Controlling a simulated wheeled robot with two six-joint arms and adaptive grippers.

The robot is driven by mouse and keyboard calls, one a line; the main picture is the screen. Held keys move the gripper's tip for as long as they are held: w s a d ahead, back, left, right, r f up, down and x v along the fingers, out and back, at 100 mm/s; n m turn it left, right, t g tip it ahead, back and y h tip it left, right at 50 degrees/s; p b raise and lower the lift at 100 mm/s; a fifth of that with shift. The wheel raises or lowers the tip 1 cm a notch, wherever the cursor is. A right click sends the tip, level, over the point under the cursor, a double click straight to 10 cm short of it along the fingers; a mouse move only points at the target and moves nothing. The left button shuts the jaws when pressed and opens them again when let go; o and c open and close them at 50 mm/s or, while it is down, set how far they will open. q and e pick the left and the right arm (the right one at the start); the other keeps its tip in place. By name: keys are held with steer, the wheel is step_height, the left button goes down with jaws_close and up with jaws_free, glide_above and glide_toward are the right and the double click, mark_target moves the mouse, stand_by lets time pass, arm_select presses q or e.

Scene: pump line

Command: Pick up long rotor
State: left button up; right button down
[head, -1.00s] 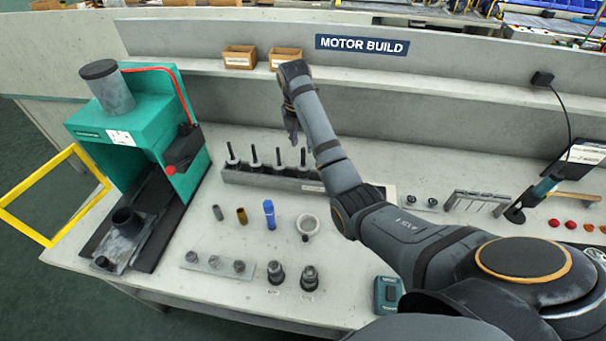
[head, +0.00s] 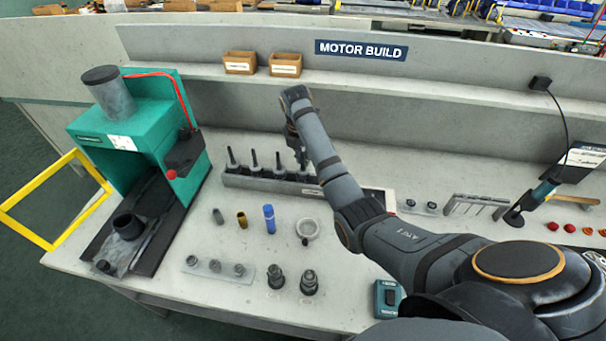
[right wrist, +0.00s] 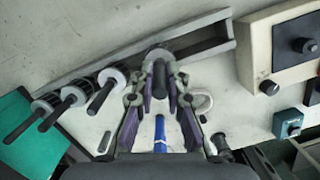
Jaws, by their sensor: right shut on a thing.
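A grey rack (head: 262,184) holds a row of rotors with dark upright shafts. Three rotors stand free in it: the left one (head: 232,158), the second (head: 254,161) and the third (head: 279,163). The rightmost rotor is mostly hidden by my right gripper (head: 301,157) in the head view. In the right wrist view its dark shaft (right wrist: 160,76) stands between the fingers of my right gripper (right wrist: 160,88), which is shut on it. It still appears to be at the rack. I cannot tell its length from the others. My left gripper is not in view.
In front of the rack stand a grey cylinder (head: 218,216), a brass sleeve (head: 242,219), a blue cylinder (head: 269,218) and a white ring (head: 307,229). A green press (head: 135,130) stands to the left. Two small boxes (head: 285,65) sit on the shelf behind.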

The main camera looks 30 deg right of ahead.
steer(key=shift+r, duration=0.15)
steer(key=shift+w+r, duration=0.1)
steer(key=shift+r, duration=0.25)
step_height(320, 180, up, 3)
steer(key=shift+r+b, duration=0.15)
steer(key=shift+b, duration=0.25)
step_height(320, 180, up, 6)
steer(key=p, duration=0.5)
